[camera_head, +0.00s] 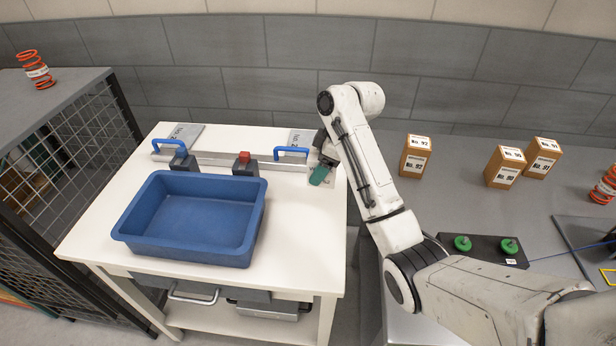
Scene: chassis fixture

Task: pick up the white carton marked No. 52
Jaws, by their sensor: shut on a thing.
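My gripper (320,176) is over the right edge of the white table, beside the right end of the metal rail. It is shut on a whitish thing (314,185), which is mostly hidden by the gripper and hard to tell from the white tabletop. This looks like the white carton, but no No. 52 mark can be read on it. I cannot tell whether it touches the table. No other white carton shows.
A blue tray (190,252) stands on the white table (295,250). Behind it is a rail (222,158) with blue-handled clamps. Brown cartons (414,157) stand on the grey bench at right, near green knobs (462,243). A mesh cage (80,150) borders the left.

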